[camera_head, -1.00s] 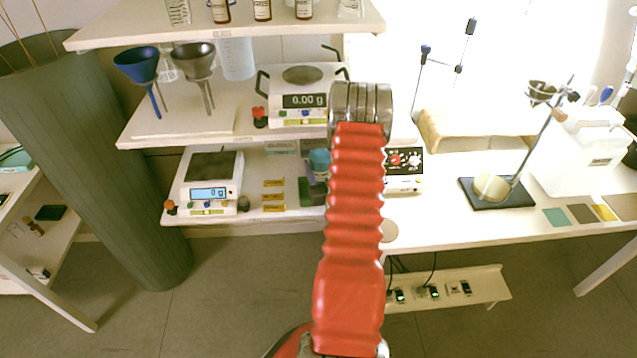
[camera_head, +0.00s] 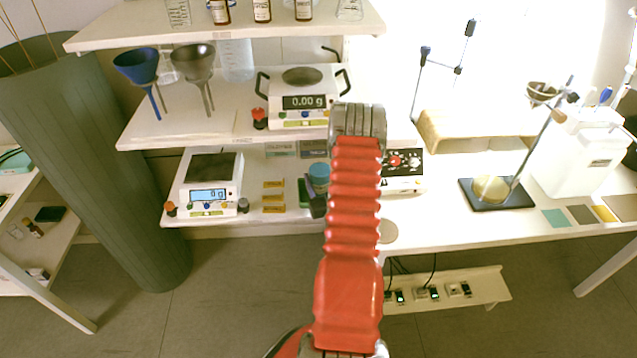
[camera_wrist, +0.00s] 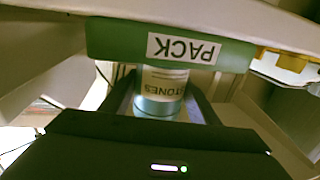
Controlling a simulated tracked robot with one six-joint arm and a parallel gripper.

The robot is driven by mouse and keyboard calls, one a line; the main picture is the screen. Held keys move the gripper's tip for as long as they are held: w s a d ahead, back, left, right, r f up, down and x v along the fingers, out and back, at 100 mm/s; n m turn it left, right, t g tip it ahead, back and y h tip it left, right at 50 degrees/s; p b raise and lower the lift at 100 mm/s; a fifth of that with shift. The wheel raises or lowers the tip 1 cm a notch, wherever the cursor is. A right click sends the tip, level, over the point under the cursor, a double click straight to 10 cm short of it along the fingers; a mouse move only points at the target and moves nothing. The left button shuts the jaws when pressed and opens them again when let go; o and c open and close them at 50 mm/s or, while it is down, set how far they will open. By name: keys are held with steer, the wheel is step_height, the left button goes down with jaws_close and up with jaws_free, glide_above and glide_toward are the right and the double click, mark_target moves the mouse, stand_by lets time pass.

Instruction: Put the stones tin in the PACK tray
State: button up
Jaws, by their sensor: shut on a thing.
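The stones tin is a blue-teal cylinder with a pale label. It shows in the head view (camera_head: 319,176) and, upside down, in the wrist view (camera_wrist: 158,105). My gripper (camera_wrist: 160,92) is shut on it, one dark finger on each side; it also shows in the head view (camera_head: 317,206). The green PACK tray (camera_head: 304,193) is on the lower shelf, partly hidden by the gripper and tin. In the wrist view its labelled wall (camera_wrist: 120,42) overlaps the tin's lower end. I cannot tell whether the tin is inside the tray or just above it.
Yellow labelled strips (camera_head: 273,197) and a scale (camera_head: 211,180) sit left of the tray. A hotplate-like device (camera_head: 402,168) stands to its right. A second scale (camera_head: 303,100) and funnels stand on the shelf above, close over the gripper.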

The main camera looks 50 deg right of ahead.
steer(key=shift+f, duration=0.4)
steer(key=o, duration=1.9)
steer(key=shift+f, duration=0.15)
steer(key=v, duration=1.2)
steer(key=shift+w, duration=0.1)
